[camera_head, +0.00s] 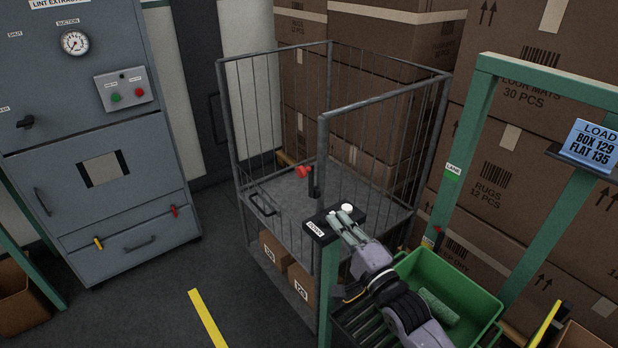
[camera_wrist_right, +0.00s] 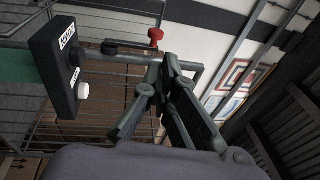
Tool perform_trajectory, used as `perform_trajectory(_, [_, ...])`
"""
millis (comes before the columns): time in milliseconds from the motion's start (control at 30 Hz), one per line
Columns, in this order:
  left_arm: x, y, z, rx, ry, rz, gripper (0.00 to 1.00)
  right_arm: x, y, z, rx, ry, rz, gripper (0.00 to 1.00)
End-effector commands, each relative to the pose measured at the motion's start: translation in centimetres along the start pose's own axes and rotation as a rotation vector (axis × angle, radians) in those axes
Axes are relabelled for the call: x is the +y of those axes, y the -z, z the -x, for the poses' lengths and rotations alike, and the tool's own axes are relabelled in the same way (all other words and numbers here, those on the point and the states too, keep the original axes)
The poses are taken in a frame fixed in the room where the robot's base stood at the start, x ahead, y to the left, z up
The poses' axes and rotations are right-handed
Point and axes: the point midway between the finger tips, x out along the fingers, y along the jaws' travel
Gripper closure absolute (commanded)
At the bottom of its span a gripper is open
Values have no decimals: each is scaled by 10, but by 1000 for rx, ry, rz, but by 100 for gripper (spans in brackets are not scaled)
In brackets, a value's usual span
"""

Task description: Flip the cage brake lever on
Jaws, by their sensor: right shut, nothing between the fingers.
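In the right wrist view the red knob (camera_wrist_right: 156,35) stands above the fingertips, by a dark arm. My right gripper (camera_head: 338,216) is shut and empty, over the black button box and in front of the lever, apart from the knob. Its fingers (camera_wrist_right: 170,68) also fill the middle of the wrist view. My left gripper is not in view.
A green bin (camera_head: 475,290) with a roll stands below my arm. Stacked cartons (camera_head: 510,190) block the right. A grey cabinet (camera_head: 85,225) stands left; the floor between is clear.

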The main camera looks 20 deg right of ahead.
Motion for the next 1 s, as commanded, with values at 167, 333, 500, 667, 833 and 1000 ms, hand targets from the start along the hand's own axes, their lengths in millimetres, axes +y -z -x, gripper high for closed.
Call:
perform_trajectory(167, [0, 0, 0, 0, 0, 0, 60, 0, 0, 0, 0, 0, 0, 100])
perform_trajectory(333, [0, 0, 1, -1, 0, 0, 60, 0, 0, -3, 1, 0, 1, 100])
perform_trajectory(500, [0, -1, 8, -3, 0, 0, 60, -2, 0, -24, 1, 1, 1, 100])
perform_trajectory(667, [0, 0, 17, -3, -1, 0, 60, -3, 0, -58, 1, 1, 2, 100])
perform_trajectory(833, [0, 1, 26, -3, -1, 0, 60, -2, 0, -94, 1, -2, 1, 100])
perform_trajectory(1000, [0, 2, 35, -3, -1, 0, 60, -2, 0, -122, 1, -2, 3, 100])
